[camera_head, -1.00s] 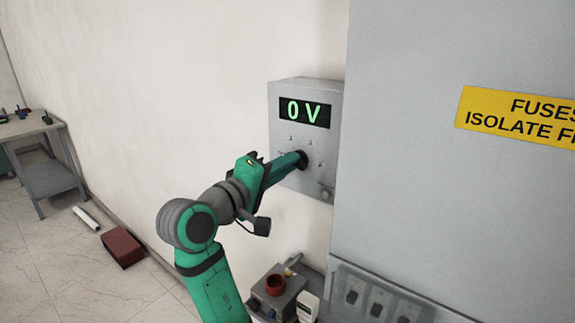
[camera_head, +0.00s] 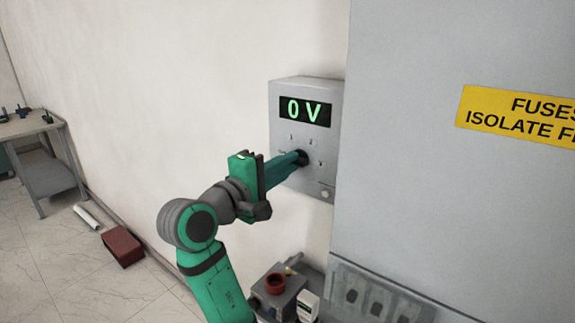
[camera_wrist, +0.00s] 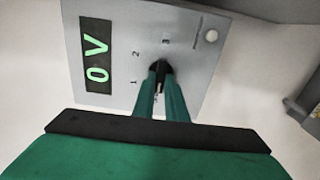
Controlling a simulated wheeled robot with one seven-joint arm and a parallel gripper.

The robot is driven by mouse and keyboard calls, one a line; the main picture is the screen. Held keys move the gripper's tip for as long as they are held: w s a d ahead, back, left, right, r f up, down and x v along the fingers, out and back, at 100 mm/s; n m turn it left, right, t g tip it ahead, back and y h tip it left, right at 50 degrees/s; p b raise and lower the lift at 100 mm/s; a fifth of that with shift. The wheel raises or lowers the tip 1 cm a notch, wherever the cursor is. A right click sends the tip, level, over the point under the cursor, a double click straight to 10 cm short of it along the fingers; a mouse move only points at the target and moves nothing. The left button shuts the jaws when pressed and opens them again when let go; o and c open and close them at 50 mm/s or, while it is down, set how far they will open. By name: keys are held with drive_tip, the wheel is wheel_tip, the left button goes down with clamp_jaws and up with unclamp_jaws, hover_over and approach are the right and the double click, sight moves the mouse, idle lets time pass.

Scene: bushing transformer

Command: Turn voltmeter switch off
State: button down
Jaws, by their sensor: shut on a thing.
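The voltmeter (camera_head: 322,93) is a grey wall box with a black display reading "0 V" in green. It also shows turned on its side in the wrist view (camera_wrist: 190,35). Its black rotary switch (camera_wrist: 158,67) sits among small printed position marks, with 1, 2 and 3 legible in the wrist view. My gripper (camera_head: 298,158) reaches the front of the box, its green fingers shut on the switch. The fingers hide much of the switch, so I cannot tell which mark it points to.
A large grey cabinet (camera_head: 420,190) with a yellow fuse sign (camera_head: 525,115) stands close on the right. Below are a grey box with a red round top (camera_head: 275,283) and a panel of covered switches (camera_head: 378,300). A table (camera_head: 30,125) and a red-brown block (camera_head: 122,246) are far left.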

drive_tip(key=c, duration=1.8)
unclamp_jaws()
drive_tip(key=shift+s+a, duration=0.1)
drive_tip(key=v, duration=1)
drive_tip(key=shift+s+a, duration=0.15)
drive_tip(key=shift+s, duration=0.15)
